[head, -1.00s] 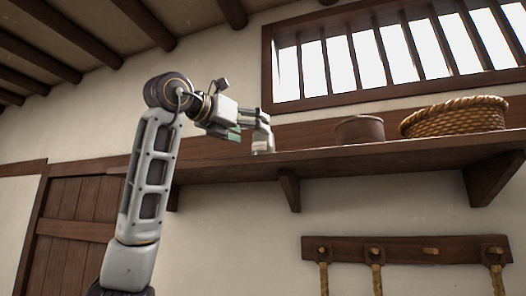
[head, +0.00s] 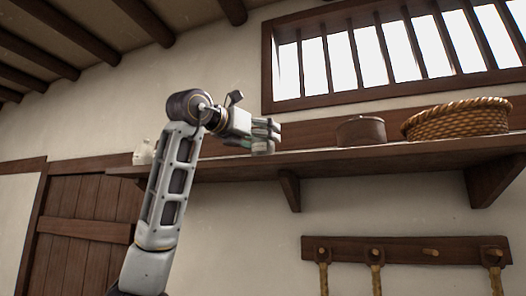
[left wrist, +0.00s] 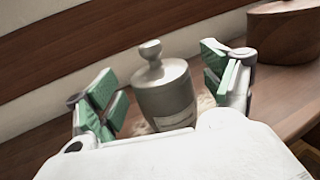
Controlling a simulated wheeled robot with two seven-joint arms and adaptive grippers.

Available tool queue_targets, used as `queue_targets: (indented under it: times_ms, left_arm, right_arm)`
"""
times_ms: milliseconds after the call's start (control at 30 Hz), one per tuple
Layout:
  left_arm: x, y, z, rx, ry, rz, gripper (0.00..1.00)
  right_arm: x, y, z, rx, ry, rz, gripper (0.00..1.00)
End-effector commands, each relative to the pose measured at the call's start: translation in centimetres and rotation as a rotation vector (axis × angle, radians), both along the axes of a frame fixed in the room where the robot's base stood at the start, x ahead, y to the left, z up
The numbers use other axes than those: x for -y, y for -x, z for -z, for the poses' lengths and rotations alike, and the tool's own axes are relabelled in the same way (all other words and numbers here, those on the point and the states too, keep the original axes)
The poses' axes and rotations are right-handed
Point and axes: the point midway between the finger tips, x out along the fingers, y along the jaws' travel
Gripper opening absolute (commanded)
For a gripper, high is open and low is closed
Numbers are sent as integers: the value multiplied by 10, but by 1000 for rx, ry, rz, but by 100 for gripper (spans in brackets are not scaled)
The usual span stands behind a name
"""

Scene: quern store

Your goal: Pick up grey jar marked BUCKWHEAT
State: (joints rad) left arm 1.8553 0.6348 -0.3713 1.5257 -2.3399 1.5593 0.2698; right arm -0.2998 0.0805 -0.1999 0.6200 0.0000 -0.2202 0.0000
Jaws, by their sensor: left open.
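A grey jar (left wrist: 166,98) with a knobbed lid stands on the wooden shelf in the left wrist view. A pale label shows at its lower front, cut off by my gripper body, and I cannot read it. My left gripper (left wrist: 165,84) is open, with green-padded fingers on either side of the jar and a gap at each side. In the head view my left gripper (head: 266,132) is at the shelf and hides most or all of the jar. My right gripper is not in view.
A brown lidded pot (head: 360,131) stands to the right on the shelf (head: 400,157), with a wicker basket (head: 455,119) beyond it. A pale object (head: 143,153) sits at the shelf's left end. A barred window is above; a peg rail (head: 405,250) hangs below.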

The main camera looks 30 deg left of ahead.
Motion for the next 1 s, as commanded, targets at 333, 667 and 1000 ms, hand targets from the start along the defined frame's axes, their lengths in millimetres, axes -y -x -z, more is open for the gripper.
queue_targets:
  times_ms: [333,667,1000]
  left_arm:
    - [0,0,0,0,0,0,70]
    - [0,0,0,0,0,0,28]
    - [0,1,-1,3,0,0,21]
  right_arm:
    - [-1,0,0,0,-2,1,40]
    - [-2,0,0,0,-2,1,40]
    - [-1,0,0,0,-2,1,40]
